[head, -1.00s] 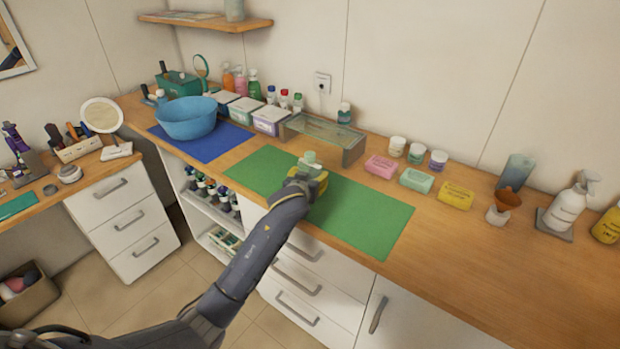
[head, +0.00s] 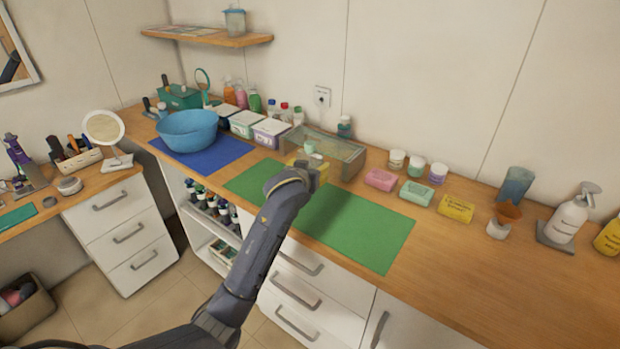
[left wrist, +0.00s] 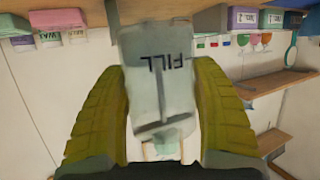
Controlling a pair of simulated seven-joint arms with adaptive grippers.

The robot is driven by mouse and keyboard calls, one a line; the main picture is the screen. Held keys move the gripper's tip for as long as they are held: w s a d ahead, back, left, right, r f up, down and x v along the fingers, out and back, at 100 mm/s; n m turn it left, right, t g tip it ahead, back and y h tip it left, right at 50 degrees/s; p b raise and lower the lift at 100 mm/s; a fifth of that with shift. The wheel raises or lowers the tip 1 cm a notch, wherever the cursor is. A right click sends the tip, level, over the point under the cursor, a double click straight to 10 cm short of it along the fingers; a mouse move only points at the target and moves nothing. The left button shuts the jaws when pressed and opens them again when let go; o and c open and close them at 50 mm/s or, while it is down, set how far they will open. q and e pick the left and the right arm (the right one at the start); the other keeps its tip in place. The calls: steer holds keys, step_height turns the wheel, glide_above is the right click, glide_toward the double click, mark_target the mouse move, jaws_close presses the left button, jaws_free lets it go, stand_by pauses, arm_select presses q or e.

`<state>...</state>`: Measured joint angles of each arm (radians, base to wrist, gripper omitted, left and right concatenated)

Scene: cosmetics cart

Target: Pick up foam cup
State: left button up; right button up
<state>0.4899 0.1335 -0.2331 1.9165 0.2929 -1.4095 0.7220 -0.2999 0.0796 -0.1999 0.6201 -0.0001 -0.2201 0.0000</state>
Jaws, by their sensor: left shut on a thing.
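The foam cup (left wrist: 155,75) is pale and translucent, with the word "FILL" and a line marked on it, upside down in the left wrist view. My left gripper (left wrist: 160,110) is shut on it, with one yellow ridged finger on each side. In the head view the cup (head: 309,147) shows as a small pale greenish top just behind and above my left gripper (head: 310,166). The gripper appears above the back of the green mat (head: 350,225). Its fingers and wrist hide most of the cup there. My right gripper is not in view.
A clear open box (head: 345,158) stands just behind the gripper. Pink (head: 381,180), green (head: 416,193) and yellow (head: 456,208) packs lie to the right. A blue bowl (head: 187,130) sits on a blue mat (head: 205,162) at left. The green mat's right part is clear.

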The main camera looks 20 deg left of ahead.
mark_target(310, 142)
arm_select(q)
steer(key=shift+r, duration=5.85)
steer(key=shift+r, duration=0.15)
steer(key=shift+f, duration=9.75)
steer(key=shift+f, duration=0.3)
